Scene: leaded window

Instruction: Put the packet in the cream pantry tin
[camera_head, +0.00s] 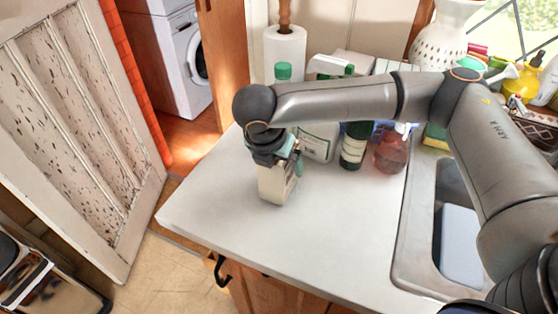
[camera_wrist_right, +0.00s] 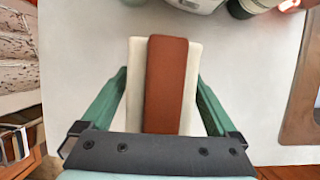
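A packet, cream with a red-brown stripe (camera_wrist_right: 166,85), is in the right wrist view; in the head view its cream body (camera_head: 275,186) is upright over the left part of the counter. My right gripper (camera_head: 277,158) points down at it, and its green fingers (camera_wrist_right: 163,78) lie against the packet's two sides. I cannot tell whether the packet's base touches the counter. No cream pantry tin can be made out in these views. My left gripper is out of view.
The pale counter (camera_head: 310,235) is clear in front. Behind the packet stand a green bottle (camera_head: 355,148), a reddish bottle (camera_head: 391,152) and a paper towel roll (camera_head: 285,52). A sink (camera_head: 412,245) is at the right. The floor lies beyond the counter's left edge.

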